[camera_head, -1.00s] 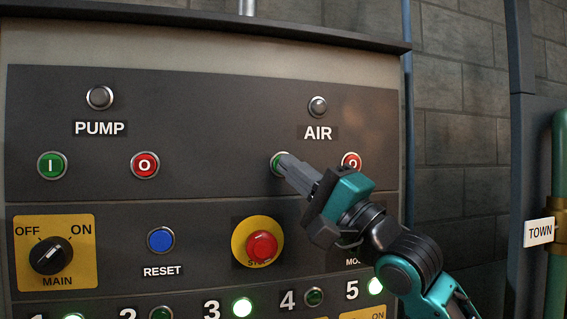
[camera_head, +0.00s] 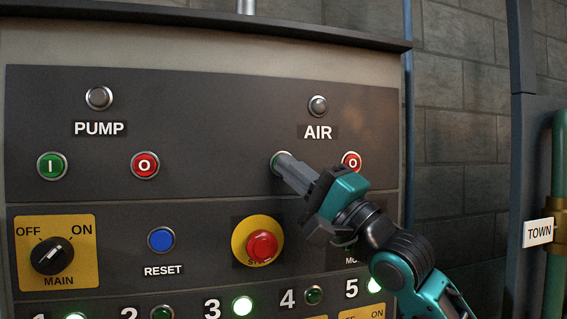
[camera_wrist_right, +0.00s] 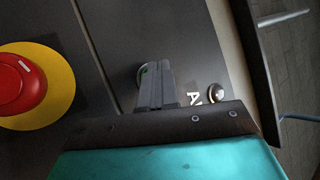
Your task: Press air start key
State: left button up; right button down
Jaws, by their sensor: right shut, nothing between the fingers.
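The air start key is a green round button with a metal ring (camera_head: 274,161), on the left under the AIR label (camera_head: 318,132). My right gripper (camera_head: 281,163) is shut and empty, its fingertips over the key and covering most of it. In the right wrist view a sliver of the green key (camera_wrist_right: 144,71) shows beside the shut fingertips (camera_wrist_right: 153,68). The tips look to be at or against the key; contact cannot be told for sure. The air lamp (camera_head: 318,106) above is grey and unlit. My left gripper is not in view.
The red air stop key (camera_head: 352,161) is just right of the fingers. The red stop button on yellow (camera_head: 262,245) is below. The PUMP keys, green (camera_head: 52,165) and red (camera_head: 145,165), the blue reset button (camera_head: 161,240) and MAIN switch (camera_head: 51,256) are to the left.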

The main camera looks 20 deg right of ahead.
jog(key=shift+s, duration=0.1)
dwell(0.5)
jog(key=shift+s, duration=0.6)
jog(key=s+p, duration=0.1)
jog(key=s, duration=0.4)
jog(key=shift+d, duration=0.15)
jog(key=shift+f, duration=0.15)
dwell(0.5)
